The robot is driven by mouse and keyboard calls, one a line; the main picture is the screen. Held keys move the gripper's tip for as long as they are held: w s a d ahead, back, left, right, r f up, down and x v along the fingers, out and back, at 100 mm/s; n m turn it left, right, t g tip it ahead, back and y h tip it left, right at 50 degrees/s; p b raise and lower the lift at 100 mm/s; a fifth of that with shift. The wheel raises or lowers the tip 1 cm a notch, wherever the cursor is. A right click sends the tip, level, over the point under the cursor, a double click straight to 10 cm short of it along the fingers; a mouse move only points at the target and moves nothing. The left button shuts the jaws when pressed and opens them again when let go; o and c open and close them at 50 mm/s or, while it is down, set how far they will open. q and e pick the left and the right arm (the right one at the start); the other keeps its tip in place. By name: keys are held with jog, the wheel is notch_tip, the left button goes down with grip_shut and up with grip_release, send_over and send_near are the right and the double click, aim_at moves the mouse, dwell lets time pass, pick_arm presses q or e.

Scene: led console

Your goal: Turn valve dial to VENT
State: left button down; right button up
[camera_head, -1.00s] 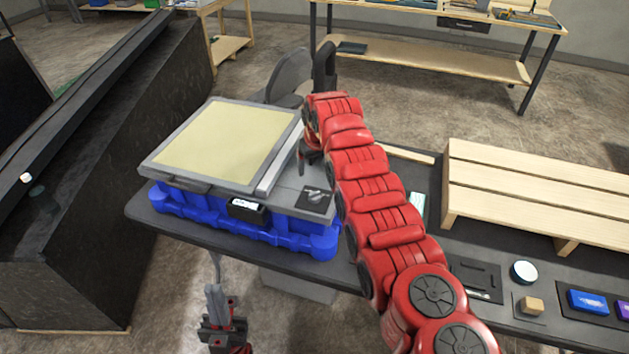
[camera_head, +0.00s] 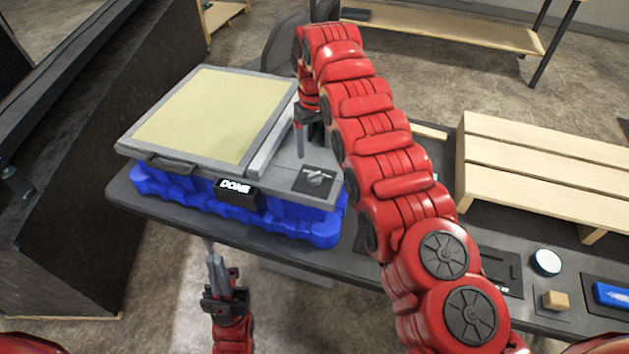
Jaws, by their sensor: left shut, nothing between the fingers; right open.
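The valve dial (camera_head: 316,178) is a small grey knob on a black square plate at the right front corner of the grey console (camera_head: 287,187). Its markings are too small to read, so I cannot tell its setting. A black display (camera_head: 236,187) on the console's front reads "DONE". My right gripper (camera_head: 301,152) is open and points down beside the console's flat yellow panel (camera_head: 196,118), behind the dial and apart from it. My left gripper (camera_head: 209,248) is shut and empty, pointing up in front of the table.
The console sits on a blue base (camera_head: 290,222) on a dark table (camera_head: 165,214). A wooden slatted rack (camera_head: 550,165), a round white-topped item (camera_head: 546,262), a wooden block (camera_head: 555,300) and a blue item (camera_head: 613,294) are to the right. A black counter (camera_head: 75,220) stands at left.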

aim_at(314, 174)
jog(key=f, duration=0.1)
jog(key=f+p, duration=0.1)
jog(key=shift+s+f, duration=0.2)
jog(key=shift+f, duration=0.15)
notch_tip(314, 174, down, 6)
jog(key=shift+f+p, duration=0.1)
jog(key=shift+p, duration=1)
jog(key=shift+f, duration=0.35)
grip_shut()
jog(key=shift+w, duration=0.1)
